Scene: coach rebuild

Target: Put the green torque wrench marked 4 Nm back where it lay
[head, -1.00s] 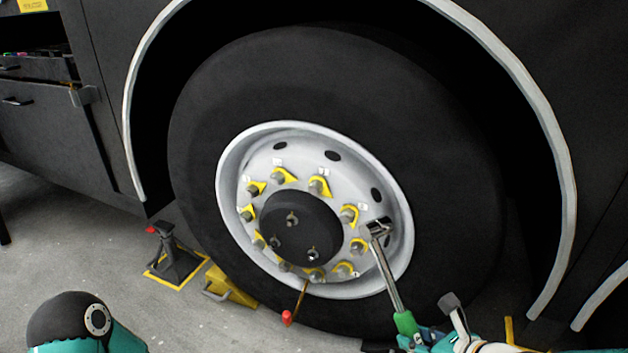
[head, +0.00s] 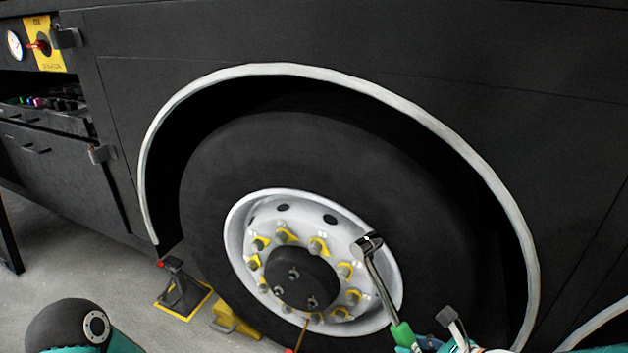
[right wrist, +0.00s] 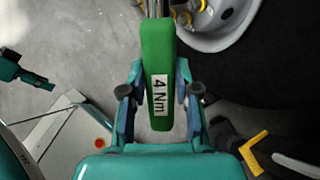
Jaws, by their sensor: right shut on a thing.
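My right gripper (right wrist: 160,95) is shut on this handle, one finger on each side. In the head view the gripper is mostly cut off at the bottom edge. A teal and dark part at the left of the right wrist view looks like my left gripper (right wrist: 27,76); its jaws cannot be made out.
The wheel (head: 300,277) has several studs with yellow pointers. A jack stand (head: 180,288) and a yellow chock (head: 228,322) stand on the floor at its left. An open drawer (head: 50,115) with coloured items is at the far left, below a gauge (head: 14,45).

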